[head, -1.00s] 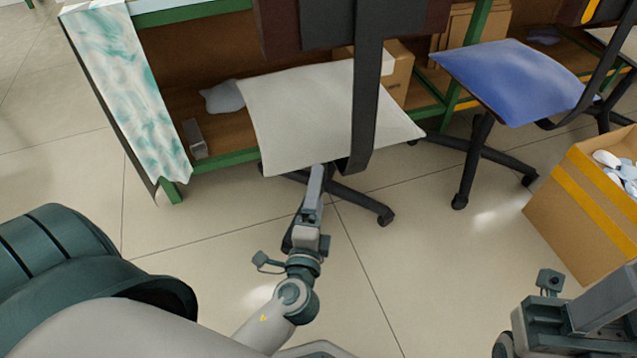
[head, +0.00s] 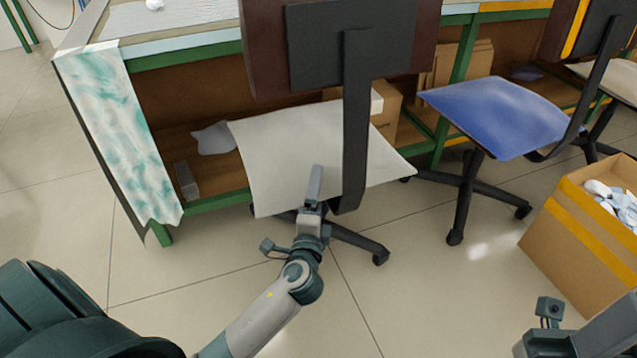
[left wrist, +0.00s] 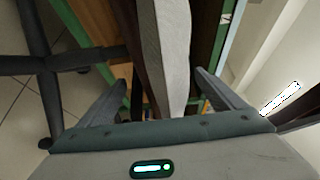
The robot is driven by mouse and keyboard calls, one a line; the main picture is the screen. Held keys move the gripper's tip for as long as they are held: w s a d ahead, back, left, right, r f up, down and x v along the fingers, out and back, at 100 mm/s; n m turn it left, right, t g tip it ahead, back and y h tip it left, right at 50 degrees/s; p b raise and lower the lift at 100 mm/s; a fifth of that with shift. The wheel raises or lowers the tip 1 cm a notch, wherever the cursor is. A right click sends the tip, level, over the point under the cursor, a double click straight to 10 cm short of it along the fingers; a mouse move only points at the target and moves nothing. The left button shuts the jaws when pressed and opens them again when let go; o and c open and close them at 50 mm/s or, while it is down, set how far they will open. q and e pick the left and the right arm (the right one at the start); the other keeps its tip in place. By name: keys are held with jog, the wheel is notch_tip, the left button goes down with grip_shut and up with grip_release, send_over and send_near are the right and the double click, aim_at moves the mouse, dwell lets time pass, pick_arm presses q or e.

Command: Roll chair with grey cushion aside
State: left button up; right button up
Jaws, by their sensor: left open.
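The chair with the grey cushion (head: 265,150) stands at the bench, its dark backrest (head: 345,45) and black support bar towards me. Its wheeled black base shows below the seat. My left gripper (head: 315,180) is at the seat's near edge, overlapping the cushion in the head view. In the left wrist view, my left gripper (left wrist: 158,92) is open, with the pale cushion edge (left wrist: 174,50) between its two fingers and a gap on each side. Part of my right arm's end shows at the lower right; its fingers cannot be made out.
A chair with a blue cushion (head: 500,115) stands close on the right. A cardboard box (head: 560,240) of white items is at the far right. The green-framed bench (head: 195,50) is behind the chairs, with a draped cloth (head: 115,140). The floor in front is clear.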

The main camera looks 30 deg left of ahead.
pick_arm(q)
jog(key=shift+b+x, duration=0.35)
jog(key=shift+x, duration=1.95)
jog(key=c, duration=2.2)
jog(key=shift+o, duration=0.2)
jog(key=shift+s, duration=0.1)
